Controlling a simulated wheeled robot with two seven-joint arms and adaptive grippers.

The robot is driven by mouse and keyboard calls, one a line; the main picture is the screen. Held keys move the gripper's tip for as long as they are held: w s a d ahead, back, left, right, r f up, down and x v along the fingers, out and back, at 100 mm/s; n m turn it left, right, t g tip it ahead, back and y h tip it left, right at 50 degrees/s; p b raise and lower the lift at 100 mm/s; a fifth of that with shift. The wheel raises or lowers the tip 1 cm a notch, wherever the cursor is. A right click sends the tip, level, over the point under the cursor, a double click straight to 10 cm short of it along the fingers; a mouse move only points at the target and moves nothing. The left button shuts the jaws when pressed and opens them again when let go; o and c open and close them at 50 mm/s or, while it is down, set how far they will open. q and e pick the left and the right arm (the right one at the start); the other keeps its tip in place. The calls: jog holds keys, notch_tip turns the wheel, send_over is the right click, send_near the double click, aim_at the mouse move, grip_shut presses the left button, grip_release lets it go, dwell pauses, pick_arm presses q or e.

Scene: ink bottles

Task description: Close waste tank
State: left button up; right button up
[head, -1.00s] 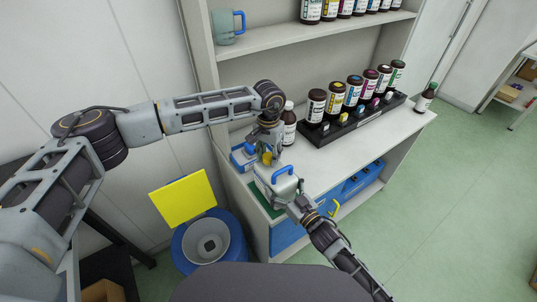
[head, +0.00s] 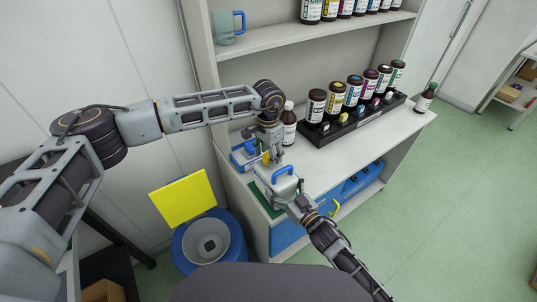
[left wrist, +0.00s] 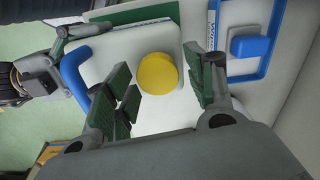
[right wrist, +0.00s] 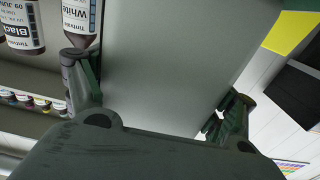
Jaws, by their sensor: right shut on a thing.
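The waste tank (head: 277,187) is a whitish canister with a blue handle (head: 284,173), standing at the near left end of the bench. Its round yellow cap (left wrist: 158,73) sits on its top in the left wrist view. My left gripper (left wrist: 165,88) is just above the tank, open, with a finger on either side of the cap and gaps between. My right gripper (head: 297,206) is shut on the tank's near right side. In the right wrist view, the tank's pale wall (right wrist: 170,60) fills the space between its fingers.
A blue-rimmed tray (head: 243,156) lies behind the tank. A brown bottle (head: 289,124) stands close to my left gripper. A black rack (head: 345,128) holds several ink bottles. A blue bin (head: 205,240) with a raised yellow lid (head: 184,198) stands on the floor at left.

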dwell(0.3)
pick_arm(q)
jog(key=shift+s+r, duration=0.1)
jog(key=shift+r, duration=2.1)
